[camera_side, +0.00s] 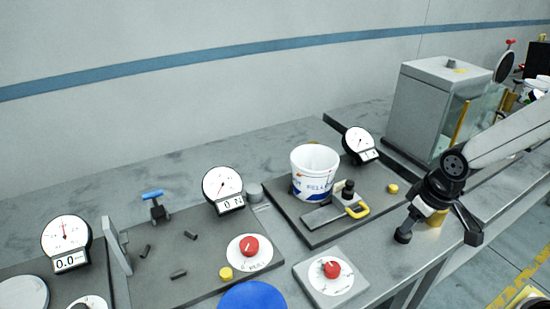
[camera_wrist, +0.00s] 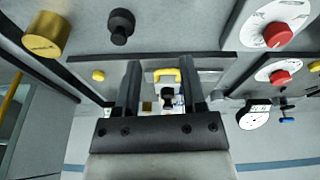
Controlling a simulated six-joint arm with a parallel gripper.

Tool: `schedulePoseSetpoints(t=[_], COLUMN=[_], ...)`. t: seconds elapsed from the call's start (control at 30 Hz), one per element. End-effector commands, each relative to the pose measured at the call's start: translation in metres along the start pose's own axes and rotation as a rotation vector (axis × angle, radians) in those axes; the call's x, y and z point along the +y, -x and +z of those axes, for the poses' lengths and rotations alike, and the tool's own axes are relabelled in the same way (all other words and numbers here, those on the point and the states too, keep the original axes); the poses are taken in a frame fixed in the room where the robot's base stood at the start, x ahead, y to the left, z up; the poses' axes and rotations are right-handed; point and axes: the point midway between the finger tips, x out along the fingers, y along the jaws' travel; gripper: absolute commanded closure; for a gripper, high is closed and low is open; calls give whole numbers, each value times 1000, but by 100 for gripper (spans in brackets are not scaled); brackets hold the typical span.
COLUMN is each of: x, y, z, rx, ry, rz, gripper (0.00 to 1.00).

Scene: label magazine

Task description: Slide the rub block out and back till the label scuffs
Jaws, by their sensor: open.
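The rub block (camera_side: 349,189), dark with a yellow handle (camera_side: 357,210), sits on a flat grey slide (camera_side: 323,217) in front of a white tub (camera_side: 314,160). The tub carries a blue-lettered label (camera_side: 313,186), partly hidden behind the block. In the wrist view the handle (camera_wrist: 166,74) appears between the two fingers, with the block (camera_wrist: 168,92) behind it. My gripper (camera_side: 438,228) is open and empty, to the right of the handle and apart from it. It also shows in the wrist view (camera_wrist: 160,64). I cannot tell whether the label is scuffed.
A brass cylinder (camera_wrist: 46,34) and a black knob (camera_wrist: 121,25) stand on the bench. A red dial (camera_side: 332,269) is in front of the tester, and a round gauge (camera_side: 358,144) behind it. A glass-fronted cabinet (camera_side: 428,105) stands at the back right.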

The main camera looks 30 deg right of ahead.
Motion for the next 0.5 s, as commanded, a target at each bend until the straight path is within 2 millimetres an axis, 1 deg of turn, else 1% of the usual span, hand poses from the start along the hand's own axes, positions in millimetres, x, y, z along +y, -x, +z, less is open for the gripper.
schedulePoseSetpoints(t=[0.17, 0.5], x=[0, 2], y=[-1, -5], z=[-15, -50], rx=[-4, -14], ry=[190, 681], rz=[-1, -7], gripper=[47, 47])
